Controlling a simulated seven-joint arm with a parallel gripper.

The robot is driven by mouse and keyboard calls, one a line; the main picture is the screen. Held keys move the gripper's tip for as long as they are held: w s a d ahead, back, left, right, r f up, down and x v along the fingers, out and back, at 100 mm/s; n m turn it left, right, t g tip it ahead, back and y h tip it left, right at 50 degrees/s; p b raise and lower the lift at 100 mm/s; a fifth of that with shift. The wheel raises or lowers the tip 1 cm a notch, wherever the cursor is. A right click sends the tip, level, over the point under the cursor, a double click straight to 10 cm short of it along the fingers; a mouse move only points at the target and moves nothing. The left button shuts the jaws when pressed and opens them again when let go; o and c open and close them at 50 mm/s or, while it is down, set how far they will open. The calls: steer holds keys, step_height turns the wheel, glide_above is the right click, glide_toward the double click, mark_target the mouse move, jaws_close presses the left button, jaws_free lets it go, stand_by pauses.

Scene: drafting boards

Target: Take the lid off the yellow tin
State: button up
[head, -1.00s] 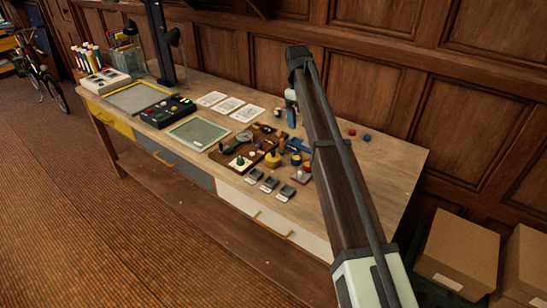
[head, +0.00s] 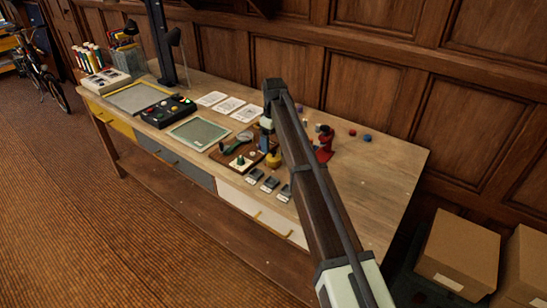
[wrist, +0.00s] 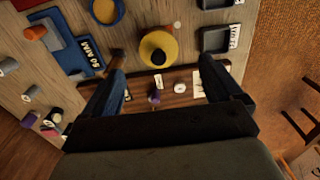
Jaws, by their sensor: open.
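The yellow tin (wrist: 158,48) is round and shows from above in the wrist view, with a dark knob on its top. In the head view the tin (head: 273,160) stands near the right end of a brown tray, just left of my arm. My gripper (wrist: 162,62) is open and empty. Its fingers are spread to either side of the tin in the wrist picture, apart from it. How high the fingers are above the tin is hard to tell. In the head view my arm partly hides the gripper.
Dark grey trays (head: 270,183) sit along the front edge. A red object (head: 324,143) stands right of my arm. The table's right end is clear.

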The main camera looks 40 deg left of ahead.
mark_target(274, 151)
steer(key=shift+w+a+f, duration=0.1)
steer(key=shift+f, duration=2.7)
steer(key=c, duration=1.1)
